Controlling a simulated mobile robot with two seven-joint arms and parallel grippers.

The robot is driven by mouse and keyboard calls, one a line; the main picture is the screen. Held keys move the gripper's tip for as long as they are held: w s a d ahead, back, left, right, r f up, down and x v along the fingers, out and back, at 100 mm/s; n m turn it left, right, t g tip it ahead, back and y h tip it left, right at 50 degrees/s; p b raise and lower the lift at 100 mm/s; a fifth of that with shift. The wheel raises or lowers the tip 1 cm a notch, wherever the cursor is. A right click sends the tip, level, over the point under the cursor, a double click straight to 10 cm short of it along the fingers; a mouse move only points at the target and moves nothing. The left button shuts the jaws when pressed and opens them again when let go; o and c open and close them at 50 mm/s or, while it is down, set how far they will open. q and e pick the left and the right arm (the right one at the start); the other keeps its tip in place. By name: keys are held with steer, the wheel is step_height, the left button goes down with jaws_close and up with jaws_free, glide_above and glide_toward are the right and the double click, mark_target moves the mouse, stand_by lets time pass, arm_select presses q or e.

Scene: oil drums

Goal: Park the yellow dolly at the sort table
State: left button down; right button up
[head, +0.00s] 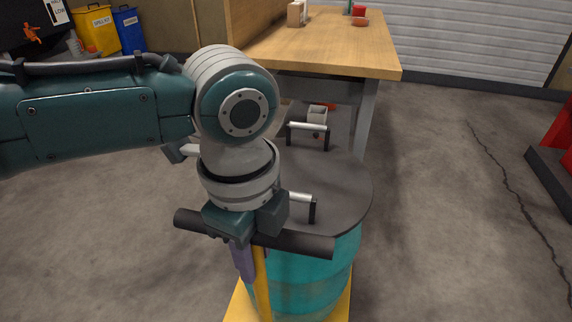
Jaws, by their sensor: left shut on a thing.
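The yellow dolly (235,306) shows at the bottom of the head view, with a yellow upright and a dark crossbar handle (305,243). My left gripper (250,224) is shut on the crossbar near its middle. A teal drum (318,275) stands on the dolly, with a dark grey lid (345,190) bearing silver handles. The wooden-topped sort table (330,48) is just beyond the drum, its near edge behind the lid. My arm hides part of the lid and the dolly. My right gripper is out of view.
On the table are a small wooden block (296,14) and red items (359,21). Small things sit below it. Yellow (97,30) and blue (130,30) bins stand at back left. A red object on a dark base (548,170) is at right. Floor (440,200) right of the drum is clear.

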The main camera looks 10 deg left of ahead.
arm_select(q)
steer(key=c, duration=0.6)
jaws_free()
steer(key=shift+w, duration=0.2)
step_height(320, 180, up, 10)
steer(key=p, duration=0.3)
steer(key=shift+s+p, duration=0.15)
steer(key=shift+p, duration=0.15)
